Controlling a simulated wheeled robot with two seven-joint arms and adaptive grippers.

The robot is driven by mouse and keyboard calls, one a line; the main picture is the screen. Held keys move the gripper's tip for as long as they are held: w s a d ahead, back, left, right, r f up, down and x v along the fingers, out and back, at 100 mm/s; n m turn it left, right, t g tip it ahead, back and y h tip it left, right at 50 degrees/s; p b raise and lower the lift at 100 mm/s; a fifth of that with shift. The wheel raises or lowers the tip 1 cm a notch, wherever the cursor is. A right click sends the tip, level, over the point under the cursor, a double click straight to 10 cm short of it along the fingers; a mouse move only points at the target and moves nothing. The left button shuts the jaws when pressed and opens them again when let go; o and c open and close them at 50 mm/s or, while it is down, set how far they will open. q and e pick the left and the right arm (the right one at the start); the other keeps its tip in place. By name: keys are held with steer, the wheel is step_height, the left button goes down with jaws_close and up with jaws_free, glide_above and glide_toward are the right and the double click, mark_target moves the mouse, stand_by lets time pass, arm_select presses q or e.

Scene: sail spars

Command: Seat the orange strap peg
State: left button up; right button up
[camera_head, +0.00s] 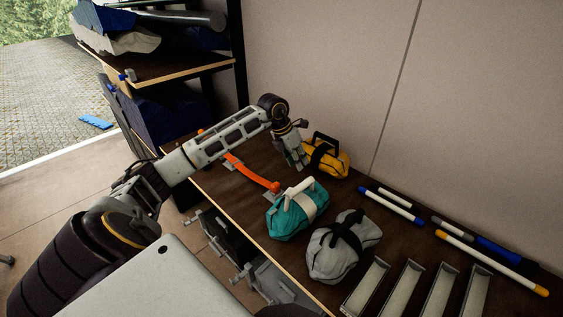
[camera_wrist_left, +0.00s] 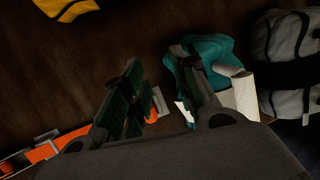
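The orange strap (camera_head: 252,172) lies along the dark shelf in the head view, and its rounded orange end (camera_head: 275,187) rests by a small grey plate (camera_head: 269,194). I cannot make out a separate peg. My left gripper (camera_head: 299,163) points down above the shelf, between the strap and the yellow bag. In the left wrist view my gripper (camera_wrist_left: 158,60) has its fingers apart with nothing held between them. The strap (camera_wrist_left: 45,151) shows at the lower left there, and a bit of orange (camera_wrist_left: 151,114) by a grey plate shows behind the fingers.
A teal bag (camera_head: 288,218) and a grey bag (camera_head: 334,258) stand right of the strap end. A yellow bag (camera_head: 336,166) sits by the wall. Several spars (camera_head: 490,262) and grey trays (camera_head: 405,287) lie at the right. Bare shelf shows between the yellow and teal bags.

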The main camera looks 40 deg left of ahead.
arm_select(q)
steer(key=s+a+g+y, duration=0.1)
steer(key=s, duration=0.1)
steer(key=s+a+g+y, duration=0.1)
steer(key=a, duration=0.1)
steer(key=s+a+f+g, duration=0.1)
steer(key=s, duration=0.1)
steer(key=shift+s+a+f+n+y, duration=0.1)
steer(key=shift+s+a+n+y, duration=0.15)
steer(key=shift+s+n+y, duration=0.15)
steer(key=shift+s+a+f, duration=0.1)
steer(key=shift+s+a, duration=0.1)
steer(key=shift+s, duration=0.15)
arm_select(e)
steer(key=shift+s+a, duration=0.1)
steer(key=shift+a, duration=0.1)
steer(key=shift+a, duration=0.1)
arm_select(q)
steer(key=shift+f, duration=0.15)
arm_select(e)
steer(key=shift+f, duration=0.15)
